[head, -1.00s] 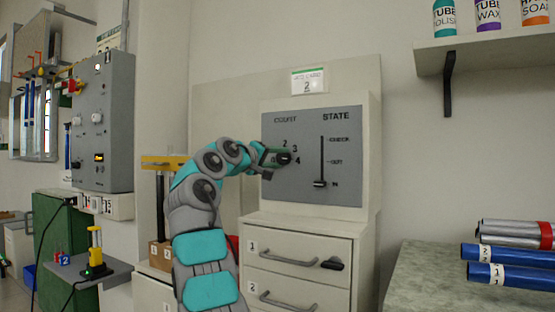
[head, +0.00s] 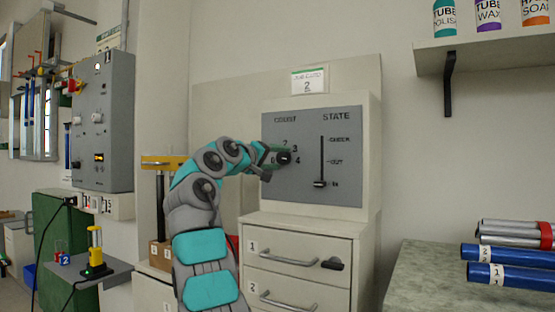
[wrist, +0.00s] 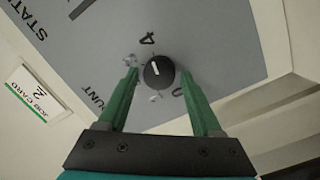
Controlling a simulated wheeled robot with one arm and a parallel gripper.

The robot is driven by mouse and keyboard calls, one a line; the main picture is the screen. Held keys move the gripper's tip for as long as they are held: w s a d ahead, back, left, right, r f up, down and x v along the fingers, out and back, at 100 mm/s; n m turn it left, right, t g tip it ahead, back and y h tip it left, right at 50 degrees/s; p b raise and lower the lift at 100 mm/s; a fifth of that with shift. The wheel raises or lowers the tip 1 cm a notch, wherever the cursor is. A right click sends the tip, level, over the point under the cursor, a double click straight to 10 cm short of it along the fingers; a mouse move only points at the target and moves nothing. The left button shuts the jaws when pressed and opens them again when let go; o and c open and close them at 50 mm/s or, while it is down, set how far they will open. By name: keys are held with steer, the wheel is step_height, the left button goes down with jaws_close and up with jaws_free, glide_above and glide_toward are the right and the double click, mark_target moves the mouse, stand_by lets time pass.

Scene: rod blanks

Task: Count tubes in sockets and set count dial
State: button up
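The black count dial (head: 284,158) is on the grey panel (head: 310,190) under the word COUNT. In the wrist view the dial (wrist: 158,72) has a white mark pointing toward the 4. My gripper (wrist: 159,76) is open, with one green finger on each side of the dial and a visible gap at both sides. The head view shows my gripper (head: 270,158) close to the panel, partly hiding the left side of the dial's scale. Upright blue tubes (head: 30,115) hang in a rack at the far left, too small to count surely.
The STATE slider (head: 319,183) is at its lowest mark. A job card reading 2 (head: 308,82) is above the panel. Drawers (head: 295,250) stand below it. Blue tubes (head: 510,265) and grey tubes (head: 510,232) lie on the right counter (head: 425,275). A grey control box (head: 103,120) is at left.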

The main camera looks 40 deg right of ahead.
steer(key=shift+o, duration=0.8)
steer(key=shift+a, duration=0.1)
steer(key=b+v, duration=0.2)
steer(key=v, duration=0.5)
steer(key=shift+a, duration=0.3)
